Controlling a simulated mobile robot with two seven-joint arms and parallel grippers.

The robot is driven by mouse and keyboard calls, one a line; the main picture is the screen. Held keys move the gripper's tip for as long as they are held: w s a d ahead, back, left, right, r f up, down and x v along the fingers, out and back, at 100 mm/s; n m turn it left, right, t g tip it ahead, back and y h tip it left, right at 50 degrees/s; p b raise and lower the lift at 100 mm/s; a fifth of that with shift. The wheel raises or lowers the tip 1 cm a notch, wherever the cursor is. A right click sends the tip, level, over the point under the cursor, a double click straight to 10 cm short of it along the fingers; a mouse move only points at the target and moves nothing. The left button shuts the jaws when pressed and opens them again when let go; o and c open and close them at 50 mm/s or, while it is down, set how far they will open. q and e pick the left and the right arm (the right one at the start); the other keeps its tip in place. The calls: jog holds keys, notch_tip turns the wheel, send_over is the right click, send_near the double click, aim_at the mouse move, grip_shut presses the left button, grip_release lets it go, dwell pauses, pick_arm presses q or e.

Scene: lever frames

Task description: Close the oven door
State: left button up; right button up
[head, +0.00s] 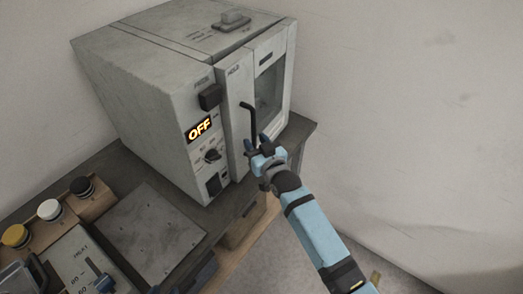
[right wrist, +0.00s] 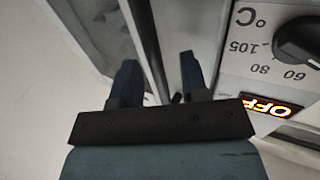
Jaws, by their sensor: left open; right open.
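The grey oven (head: 135,95) stands on a dark worktop against the wall, with a lit OFF display on its front. Its door (head: 236,125) is at the right of the control panel, with a dark window and a dark bent handle (head: 248,115). How far the door stands open is hard to tell. My right gripper (head: 265,143) is open, just in front of the door by the handle's lower end. In the right wrist view its fingers (right wrist: 158,82) point towards the door's edge beside the control panel; contact cannot be told. My left gripper is not clearly visible.
The wall is close behind; open floor lies to the right.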

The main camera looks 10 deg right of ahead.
pick_arm(q)
jog(key=shift+f+b, duration=0.85)
jog(key=shift+f, duration=0.05)
pick_arm(e)
jog(key=v, duration=1.3)
jog(key=shift+s, duration=0.4)
